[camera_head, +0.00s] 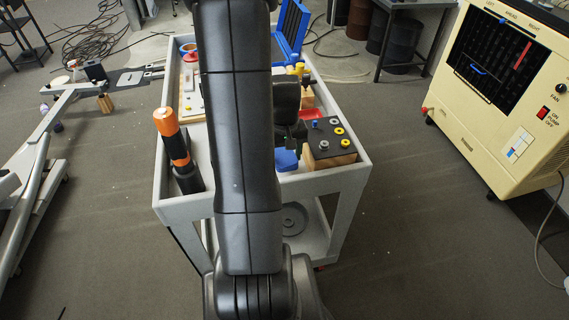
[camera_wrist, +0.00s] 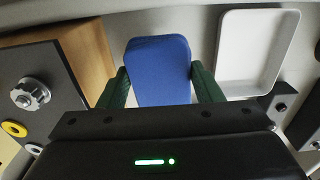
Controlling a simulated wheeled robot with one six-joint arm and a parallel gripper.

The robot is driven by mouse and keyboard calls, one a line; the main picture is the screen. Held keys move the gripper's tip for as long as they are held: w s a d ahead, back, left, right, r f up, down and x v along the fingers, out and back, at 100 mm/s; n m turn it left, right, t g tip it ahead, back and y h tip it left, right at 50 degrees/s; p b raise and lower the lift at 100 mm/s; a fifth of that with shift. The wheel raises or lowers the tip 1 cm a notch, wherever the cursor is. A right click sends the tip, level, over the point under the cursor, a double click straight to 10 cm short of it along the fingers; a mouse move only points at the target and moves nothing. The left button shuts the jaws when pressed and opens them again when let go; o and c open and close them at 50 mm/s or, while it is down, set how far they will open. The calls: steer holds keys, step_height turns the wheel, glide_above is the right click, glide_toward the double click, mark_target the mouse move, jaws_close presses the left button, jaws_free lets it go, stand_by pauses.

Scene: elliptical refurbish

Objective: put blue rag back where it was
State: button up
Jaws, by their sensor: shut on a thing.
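The blue rag (camera_wrist: 158,72) is a folded block between the two green fingers of my gripper (camera_wrist: 160,88) in the wrist view. The fingers press on its left and right sides. In the head view a part of the blue rag (camera_head: 286,160) shows low at the near end of the cart, beside the wooden block. My arm hides much of the cart's middle there. From these views I cannot tell whether the rag touches the cart's surface.
The grey cart (camera_head: 345,178) has a raised rim. A wooden block with a dark top (camera_head: 328,138) holding rings stands right of the rag. A white tray (camera_wrist: 252,52) lies beside the rag.

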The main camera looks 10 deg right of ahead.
mark_target(285, 157)
steer(key=shift+f, duration=2.2)
steer(key=shift+f, duration=0.15)
steer(key=o, duration=0.9)
step_height(285, 157, up, 12)
steer(key=shift+r, duration=0.2)
steer(key=shift+f, duration=0.1)
